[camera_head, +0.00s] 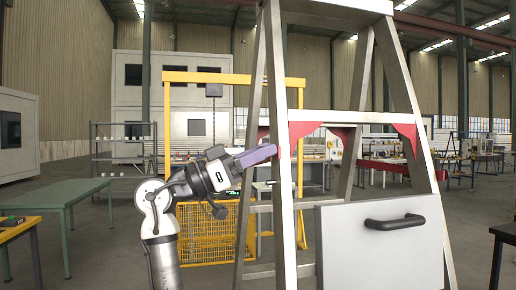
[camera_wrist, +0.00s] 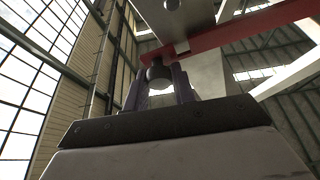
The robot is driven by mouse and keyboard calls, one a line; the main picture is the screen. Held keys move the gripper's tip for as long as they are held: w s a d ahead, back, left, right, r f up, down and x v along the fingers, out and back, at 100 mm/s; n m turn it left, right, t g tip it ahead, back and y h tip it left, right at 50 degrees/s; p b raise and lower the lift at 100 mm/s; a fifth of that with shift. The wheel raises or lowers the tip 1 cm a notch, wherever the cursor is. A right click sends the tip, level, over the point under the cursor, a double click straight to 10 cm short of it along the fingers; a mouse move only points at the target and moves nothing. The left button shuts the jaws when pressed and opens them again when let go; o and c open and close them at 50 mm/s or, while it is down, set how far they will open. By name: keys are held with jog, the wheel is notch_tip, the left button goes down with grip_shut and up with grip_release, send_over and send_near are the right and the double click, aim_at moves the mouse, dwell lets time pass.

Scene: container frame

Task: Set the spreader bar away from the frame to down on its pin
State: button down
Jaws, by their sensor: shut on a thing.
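The metal A-frame (camera_head: 274,90) stands in front of me with pale legs. The red spreader bar (camera_wrist: 235,32) runs from the middle of the wrist view up to the right; in the head view a red part (camera_head: 300,130) shows by the left legs. My gripper (camera_head: 270,153) reaches the left legs from the left, its purple fingers level with the red part. In the wrist view my gripper (camera_wrist: 161,78) is shut on a dark round knob (camera_wrist: 159,74) at the bar's near end. The pin cannot be made out.
A white panel with a black handle (camera_head: 394,222) fills the frame's lower right. A yellow gantry with a mesh basket (camera_head: 207,232) stands behind my arm. A green table (camera_head: 60,192) is at the left. Open floor shows between the table and my arm.

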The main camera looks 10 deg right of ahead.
notch_tip(320, 180, down, 7)
jog(key=m+g+b, duration=0.1)
jog(key=m+b, duration=0.2)
jog(key=shift+s+g+b, duration=0.3)
jog(key=shift+b, duration=0.05)
jog(key=c, duration=1.2)
grip_release()
jog(key=shift+o, duration=0.2)
jog(key=shift+r, duration=0.1)
jog(key=b+v, duration=0.3)
jog(key=v, duration=1.1)
